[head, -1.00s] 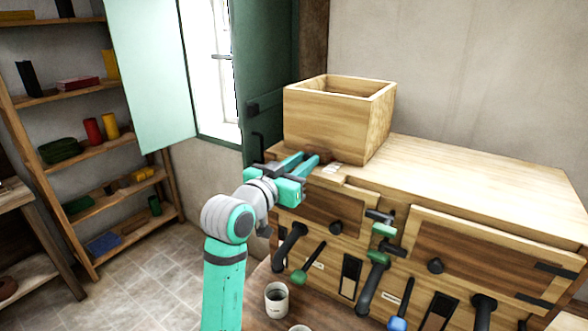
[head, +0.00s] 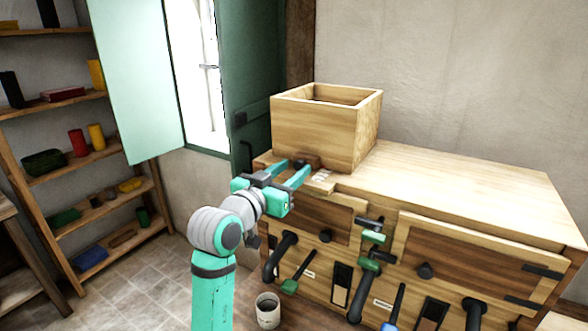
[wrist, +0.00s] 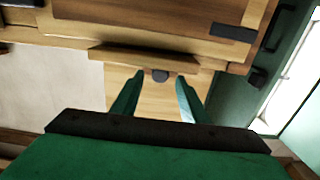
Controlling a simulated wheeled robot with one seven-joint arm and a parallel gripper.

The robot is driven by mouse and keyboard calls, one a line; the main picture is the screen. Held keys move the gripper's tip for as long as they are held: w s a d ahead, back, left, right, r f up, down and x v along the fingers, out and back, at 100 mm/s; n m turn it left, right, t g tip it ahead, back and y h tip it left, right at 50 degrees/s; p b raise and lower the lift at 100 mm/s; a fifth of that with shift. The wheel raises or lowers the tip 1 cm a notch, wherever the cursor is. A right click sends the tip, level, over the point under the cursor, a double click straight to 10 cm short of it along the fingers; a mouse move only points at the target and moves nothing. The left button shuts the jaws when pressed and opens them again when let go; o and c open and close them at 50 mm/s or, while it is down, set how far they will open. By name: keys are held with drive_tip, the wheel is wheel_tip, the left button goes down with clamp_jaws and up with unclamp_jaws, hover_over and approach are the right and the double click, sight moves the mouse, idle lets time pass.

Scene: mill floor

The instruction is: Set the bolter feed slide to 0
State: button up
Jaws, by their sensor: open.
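My gripper (head: 293,167) is open at the back left of the wooden cabinet, low beside the open wooden box (head: 325,125). In the wrist view my two fingertips (wrist: 160,77) stand either side of a small dark knob (wrist: 160,75), by a wooden strip (wrist: 120,55). This looks like the feed slide's knob; I cannot tell whether the fingers touch it. In the head view a dark brown piece (head: 309,160) shows by the fingertips. A small pale marked plate (head: 322,175) lies just right of them; its marks are too small to read. The slide's setting cannot be told.
The cabinet front carries several dark and green-handled levers (head: 375,235) and round door knobs (head: 425,270). A pale mug (head: 268,310) stands below. A green shutter (head: 250,90) is close behind my gripper. The cabinet top (head: 460,185) is clear on the right.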

drive_tip(key=v, duration=0.9)
drive_tip(key=shift+f, duration=0.1)
